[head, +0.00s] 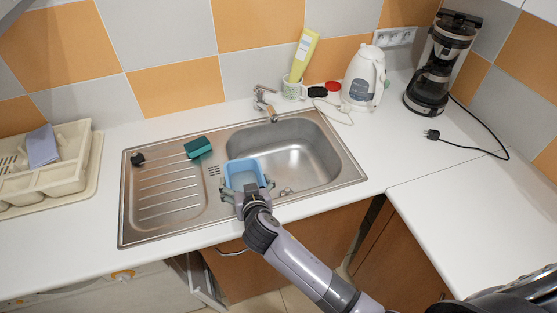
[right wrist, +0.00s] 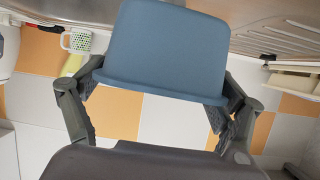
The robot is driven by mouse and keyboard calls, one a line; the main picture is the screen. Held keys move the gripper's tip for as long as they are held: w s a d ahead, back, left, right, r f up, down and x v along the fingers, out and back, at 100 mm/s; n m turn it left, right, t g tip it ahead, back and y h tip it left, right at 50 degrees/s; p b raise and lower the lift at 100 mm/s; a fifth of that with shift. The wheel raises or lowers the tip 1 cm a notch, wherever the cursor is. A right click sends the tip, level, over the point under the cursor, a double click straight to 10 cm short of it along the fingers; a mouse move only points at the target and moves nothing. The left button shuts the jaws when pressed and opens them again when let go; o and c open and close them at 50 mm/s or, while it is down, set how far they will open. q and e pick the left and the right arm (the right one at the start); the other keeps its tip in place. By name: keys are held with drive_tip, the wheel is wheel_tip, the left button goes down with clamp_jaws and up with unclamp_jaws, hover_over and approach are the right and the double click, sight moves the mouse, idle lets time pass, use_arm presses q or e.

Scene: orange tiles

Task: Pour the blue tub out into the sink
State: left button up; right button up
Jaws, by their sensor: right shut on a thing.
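The blue tub (head: 243,173) is a small open container, seen from above at the left edge of the sink basin in the head view. My right gripper (head: 247,190) is shut on it from the near side. In the right wrist view the tub (right wrist: 165,50) fills the top middle, between the two fingers of the right gripper (right wrist: 155,110). The sink (head: 297,150) is a steel basin with a ribbed drainboard to its left. The tub's contents cannot be made out. My left gripper is not in view.
A faucet (head: 265,103) stands behind the basin. A green sponge (head: 198,147) and a black stopper (head: 138,159) lie on the drainboard. A kettle (head: 362,80), a coffee maker (head: 440,65) and a mug (head: 293,88) stand behind, right. A dish rack (head: 80,165) is left.

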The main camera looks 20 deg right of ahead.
sight(260, 170)
drive_tip(key=shift+w+d+r+p, duration=0.1)
drive_tip(key=shift+d+r+p, duration=0.15)
drive_tip(key=shift+r+p, duration=0.05)
drive_tip(key=shift+w+d+m+g+y+p, duration=0.3)
drive_tip(key=shift+w+d+m+p, duration=0.15)
drive_tip(key=shift+w+p, duration=0.35)
drive_tip(key=shift+w+d+m+g+y+p, duration=0.2)
drive_tip(key=shift+d+m+g+y+p, duration=0.25)
drive_tip(key=shift+d+p, duration=0.7)
drive_tip(key=shift+w+d+f+m+g+y, duration=0.25)
drive_tip(key=shift+w+d+f+m+y, duration=0.2)
drive_tip(key=shift+d, duration=0.2)
drive_tip(key=shift+w+d+f+m+g+y, duration=0.1)
drive_tip(key=shift+w+d+m+g+y, duration=0.2)
drive_tip(key=shift+d, duration=0.25)
drive_tip(key=shift+w+d+f+m+g+y, duration=0.1)
drive_tip(key=shift+w+d+m+g+y, duration=0.2)
drive_tip(key=shift+d, duration=0.25)
drive_tip(key=shift+w+d, duration=0.1)
drive_tip(key=shift+d, duration=0.05)
